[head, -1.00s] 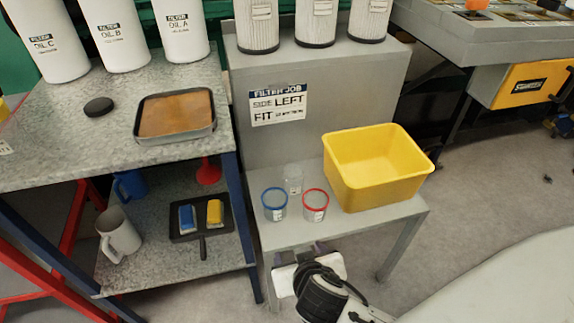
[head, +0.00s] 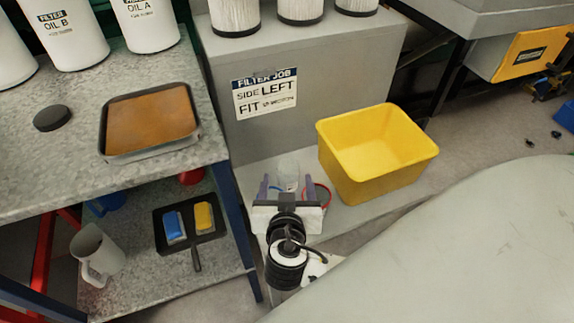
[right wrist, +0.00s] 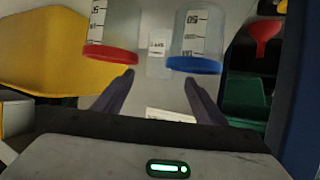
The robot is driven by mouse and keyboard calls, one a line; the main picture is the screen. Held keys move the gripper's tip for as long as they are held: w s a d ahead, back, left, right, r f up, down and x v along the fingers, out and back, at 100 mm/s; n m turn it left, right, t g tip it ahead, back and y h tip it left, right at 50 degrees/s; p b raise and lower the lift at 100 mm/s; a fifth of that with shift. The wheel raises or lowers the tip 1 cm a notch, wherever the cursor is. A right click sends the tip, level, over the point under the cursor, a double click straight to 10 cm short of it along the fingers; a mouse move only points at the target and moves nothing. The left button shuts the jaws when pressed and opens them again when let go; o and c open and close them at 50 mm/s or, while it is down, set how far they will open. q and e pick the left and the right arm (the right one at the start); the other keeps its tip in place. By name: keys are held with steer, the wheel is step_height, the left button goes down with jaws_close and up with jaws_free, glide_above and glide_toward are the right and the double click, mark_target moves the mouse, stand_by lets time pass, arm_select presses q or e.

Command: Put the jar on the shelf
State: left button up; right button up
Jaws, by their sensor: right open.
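A clear jar with a white label (right wrist: 157,44) stands between a blue-rimmed measuring cup (right wrist: 195,40) and a red-rimmed measuring cup (right wrist: 110,35) in the right wrist view, which looks upside down. My right gripper (right wrist: 159,79) is open and empty, its fingers pointing toward the jar with a gap left. In the head view my right gripper (head: 286,188) is over the low grey bench and hides most of the cups. Part of the clear jar (head: 288,172) shows between its fingers. A lower shelf (head: 130,280) is under the left table. My left gripper is not in view.
A yellow bin (head: 375,155) stands on the bench right of the gripper. White filters (head: 300,8) stand on the ledge behind. The left table holds a brown-filled tray (head: 150,122) and a black puck (head: 52,118). A mug (head: 95,252) and a dark pan (head: 190,232) occupy the lower shelf.

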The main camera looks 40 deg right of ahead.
mark_target(288, 164)
steer(key=b+x, duration=0.2)
steer(key=x, duration=0.8)
steer(key=shift+d, duration=0.1)
steer(key=c, duration=1.2)
